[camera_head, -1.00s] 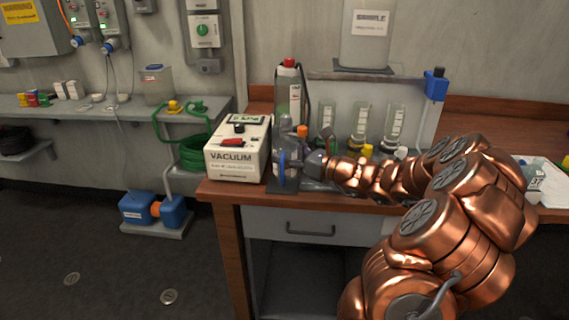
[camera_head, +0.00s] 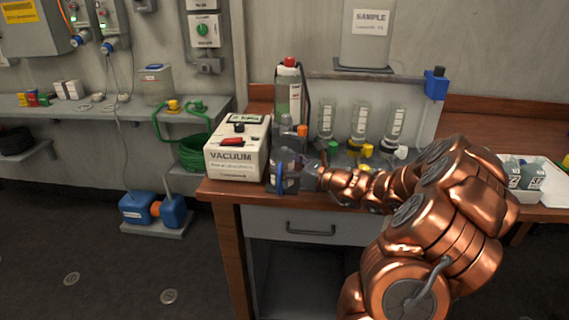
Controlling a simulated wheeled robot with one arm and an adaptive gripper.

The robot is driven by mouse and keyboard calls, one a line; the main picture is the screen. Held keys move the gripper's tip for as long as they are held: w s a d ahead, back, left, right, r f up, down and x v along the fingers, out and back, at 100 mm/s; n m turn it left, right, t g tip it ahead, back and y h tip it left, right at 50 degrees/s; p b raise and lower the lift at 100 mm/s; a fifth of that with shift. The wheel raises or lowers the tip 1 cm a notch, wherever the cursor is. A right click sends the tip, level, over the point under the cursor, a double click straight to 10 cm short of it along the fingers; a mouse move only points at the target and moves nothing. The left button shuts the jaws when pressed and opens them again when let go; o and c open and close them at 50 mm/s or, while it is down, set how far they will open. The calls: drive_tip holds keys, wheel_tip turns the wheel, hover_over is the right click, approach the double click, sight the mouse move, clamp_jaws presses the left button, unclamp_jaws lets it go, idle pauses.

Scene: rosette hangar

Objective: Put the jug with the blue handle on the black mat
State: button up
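The jug with the blue handle (camera_head: 289,180) is a grey, see-through vessel near the front left of the wooden bench, and its blue handle faces me. My gripper (camera_head: 309,178) reaches it from the right and appears shut on its side; the fingers are small and partly hidden. The black mat (camera_head: 270,188) shows as a dark patch under the jug. The jug stands low over it and looks upright; whether its base touches the mat is hard to see.
The white vacuum box (camera_head: 237,160) stands close on the left. A red-capped bottle (camera_head: 290,90) and an orange-capped one (camera_head: 302,131) stand behind the jug. Several inverted bottles (camera_head: 360,122) hang in a rack behind my arm. A white tray (camera_head: 550,188) lies at the right.

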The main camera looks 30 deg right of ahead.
drive_tip(key=shift+o, duration=1.1)
drive_tip(key=shift+r, duration=0.1)
drive_tip(key=shift+s, duration=0.1)
drive_tip(key=v, duration=1.1)
drive_tip(key=shift+s+d, duration=0.15)
drive_tip(key=shift+s, duration=0.2)
drive_tip(key=shift+o, duration=0.2)
drive_tip(key=v, duration=1.2)
